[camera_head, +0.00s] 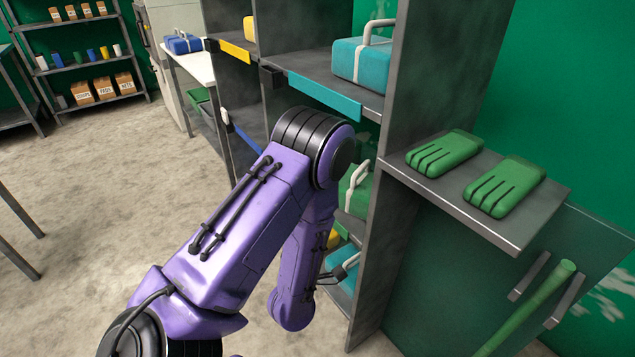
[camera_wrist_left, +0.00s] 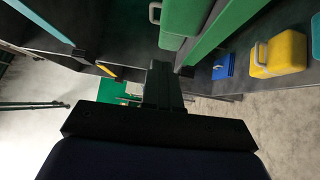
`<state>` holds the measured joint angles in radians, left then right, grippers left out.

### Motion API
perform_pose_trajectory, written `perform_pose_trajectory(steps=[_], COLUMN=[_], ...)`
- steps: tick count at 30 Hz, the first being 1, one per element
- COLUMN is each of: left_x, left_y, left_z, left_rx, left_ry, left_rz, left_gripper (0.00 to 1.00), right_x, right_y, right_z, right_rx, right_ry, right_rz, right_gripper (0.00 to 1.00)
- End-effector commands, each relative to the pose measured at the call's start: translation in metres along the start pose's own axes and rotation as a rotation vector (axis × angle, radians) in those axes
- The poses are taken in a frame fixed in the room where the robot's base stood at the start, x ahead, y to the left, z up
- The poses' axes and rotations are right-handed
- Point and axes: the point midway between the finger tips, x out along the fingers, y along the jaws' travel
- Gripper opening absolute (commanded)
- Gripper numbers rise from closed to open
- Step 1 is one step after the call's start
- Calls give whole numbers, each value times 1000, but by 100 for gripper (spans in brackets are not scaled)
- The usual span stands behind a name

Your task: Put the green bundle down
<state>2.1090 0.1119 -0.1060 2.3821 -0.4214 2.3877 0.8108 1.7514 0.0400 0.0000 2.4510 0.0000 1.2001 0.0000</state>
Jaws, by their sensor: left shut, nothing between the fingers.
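The green bundle (camera_head: 357,196), with a pale handle, sits in a shelf compartment behind my purple left arm in the head view. It also shows at the top of the left wrist view (camera_wrist_left: 182,22), beside a green shelf strip (camera_wrist_left: 214,34). My left gripper (camera_wrist_left: 163,72) is shut and empty, its fingertips just short of the bundle and strip. In the head view the dark gripper (camera_head: 338,273) shows only partly, low by the shelf, with my arm hiding part of the bundle. My right gripper is in neither view.
A teal bundle (camera_head: 362,60) stands on the upper shelf, and another teal one (camera_head: 343,262) lower down. Yellow (camera_wrist_left: 280,54) and blue (camera_wrist_left: 223,66) bundles stand in other compartments. Two green slotted pads (camera_head: 445,153) lie on a side shelf. The floor at left is open.

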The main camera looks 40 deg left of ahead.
Motion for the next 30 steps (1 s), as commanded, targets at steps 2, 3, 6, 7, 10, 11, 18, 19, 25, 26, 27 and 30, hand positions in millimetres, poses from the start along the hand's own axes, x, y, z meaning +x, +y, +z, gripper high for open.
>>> perform_pose_trajectory(steps=[2,3,6,7,10,11,18,19,25,26,27,30], left_x=[4,2,-3,-2,10,14,65,71,104,106,109,114], left_y=[-13,-12,-11,-13,-16,-17,-12,-12,-15,-16,-16,-17], left_z=[-21,-27,-24,-22,-20,-20,-12,-11,7,11,14,22], left_rx=[17,16,-12,-21,-25,-25,-23,-23,-23,-22,-22,-21], left_ry=[-52,-88,-157,-165,-161,-159,-159,-158,-162,-163,-161,-161], left_rz=[7,-11,-64,-67,-60,-60,-65,-65,-66,-68,-66,-67], left_gripper=[0,0,0,0,0,0,0,0,0,0,0,0], right_x=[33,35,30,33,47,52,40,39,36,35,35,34], right_y=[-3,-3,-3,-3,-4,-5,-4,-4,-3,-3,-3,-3], right_z=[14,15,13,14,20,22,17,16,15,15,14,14], right_rx=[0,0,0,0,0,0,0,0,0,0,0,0], right_ry=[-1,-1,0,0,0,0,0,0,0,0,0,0], right_rz=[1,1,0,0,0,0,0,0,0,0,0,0], right_gripper=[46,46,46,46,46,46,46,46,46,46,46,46])
